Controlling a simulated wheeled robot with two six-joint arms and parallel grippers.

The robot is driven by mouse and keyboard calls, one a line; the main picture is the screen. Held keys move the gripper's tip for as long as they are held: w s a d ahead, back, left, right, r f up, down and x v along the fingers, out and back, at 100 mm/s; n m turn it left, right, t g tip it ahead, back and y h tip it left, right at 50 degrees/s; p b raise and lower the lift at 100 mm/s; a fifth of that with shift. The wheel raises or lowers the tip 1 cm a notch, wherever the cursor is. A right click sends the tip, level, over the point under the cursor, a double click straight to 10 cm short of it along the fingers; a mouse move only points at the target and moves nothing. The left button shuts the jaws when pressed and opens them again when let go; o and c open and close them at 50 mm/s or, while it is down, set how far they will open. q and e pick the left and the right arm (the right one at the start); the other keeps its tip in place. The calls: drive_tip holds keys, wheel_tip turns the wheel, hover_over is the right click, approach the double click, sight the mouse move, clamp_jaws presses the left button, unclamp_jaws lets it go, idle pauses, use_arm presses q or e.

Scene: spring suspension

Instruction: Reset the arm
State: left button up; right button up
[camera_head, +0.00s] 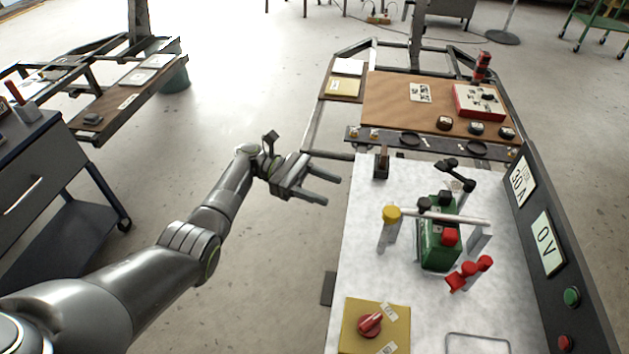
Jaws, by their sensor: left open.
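My left arm (205,225) comes in from the lower left and reaches up toward the middle of the head view. My left gripper (328,188) is open and empty. It hangs over the floor just left of the white worktop (365,230), with its fingers pointing right. It touches nothing that I can see. My right gripper is not in view.
On the worktop stand a green block (437,250) with red and black caps, a bar on posts with a yellow knob (391,213), red clamps (468,274) and a yellow box with a red knob (370,323). A display panel (550,245) borders the right. Open floor lies left.

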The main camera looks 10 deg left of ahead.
use_arm(q)
drive_tip(key=shift+d, duration=0.1)
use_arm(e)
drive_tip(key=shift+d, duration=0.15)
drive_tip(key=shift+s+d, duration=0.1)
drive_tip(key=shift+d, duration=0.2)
